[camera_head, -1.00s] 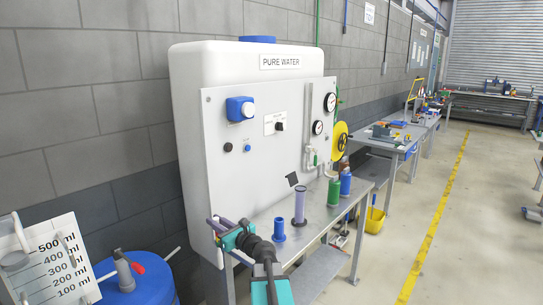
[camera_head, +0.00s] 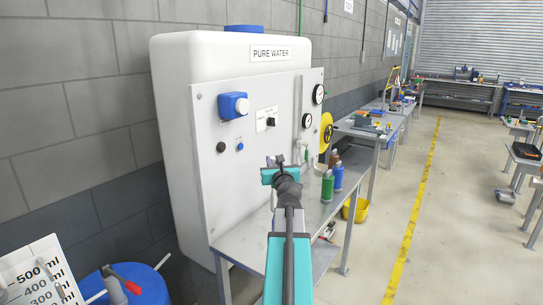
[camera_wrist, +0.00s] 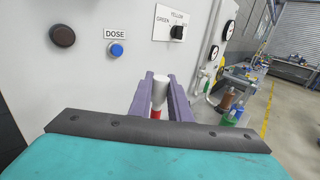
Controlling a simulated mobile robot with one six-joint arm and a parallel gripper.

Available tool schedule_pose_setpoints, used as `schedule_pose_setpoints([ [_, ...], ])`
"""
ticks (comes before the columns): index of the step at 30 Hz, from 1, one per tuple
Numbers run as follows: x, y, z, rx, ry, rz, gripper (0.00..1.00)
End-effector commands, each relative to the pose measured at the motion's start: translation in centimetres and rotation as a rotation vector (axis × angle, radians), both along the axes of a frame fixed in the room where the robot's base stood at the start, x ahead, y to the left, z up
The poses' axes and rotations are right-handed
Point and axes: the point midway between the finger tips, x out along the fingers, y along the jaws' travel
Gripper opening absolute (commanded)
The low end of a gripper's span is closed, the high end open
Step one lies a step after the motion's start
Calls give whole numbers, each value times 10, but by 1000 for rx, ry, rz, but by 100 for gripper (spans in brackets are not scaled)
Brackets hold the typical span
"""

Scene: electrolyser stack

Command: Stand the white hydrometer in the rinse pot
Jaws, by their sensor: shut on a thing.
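My gripper (camera_head: 283,163) is raised over the bench in the head view, seen from behind, so its fingertips are hidden there. In the wrist view its two purple fingers (camera_wrist: 162,92) are shut on the white hydrometer (camera_wrist: 160,88), a white cylinder with a red part below, seen roughly upright. Its lower end is hidden behind the gripper body. A pale sliver shows left of my arm in the head view; I cannot tell what it is. I cannot make out the rinse pot in either current view; my arm covers part of the bench.
The steel bench (camera_head: 240,243) stands against the white pure water tank panel (camera_head: 215,160). Green (camera_head: 327,187), blue (camera_head: 338,177) and brown (camera_head: 334,158) bottles stand to the right. A yellow bucket (camera_head: 357,210) is on the floor. The bench's left front is bare.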

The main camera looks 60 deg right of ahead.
Motion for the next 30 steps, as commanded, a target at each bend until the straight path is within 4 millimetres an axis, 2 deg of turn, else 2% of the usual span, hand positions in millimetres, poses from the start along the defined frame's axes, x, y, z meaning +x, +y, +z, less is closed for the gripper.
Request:
schedule_pose_setpoints([
  [3,-11,-9,10,-1,1,-29,0],
  [9,-19,-15,17,1,-1,-51,0],
  [26,-20,-13,18,-1,-1,-51,0],
  [30,-20,-13,10,0,-1,-51,0],
])
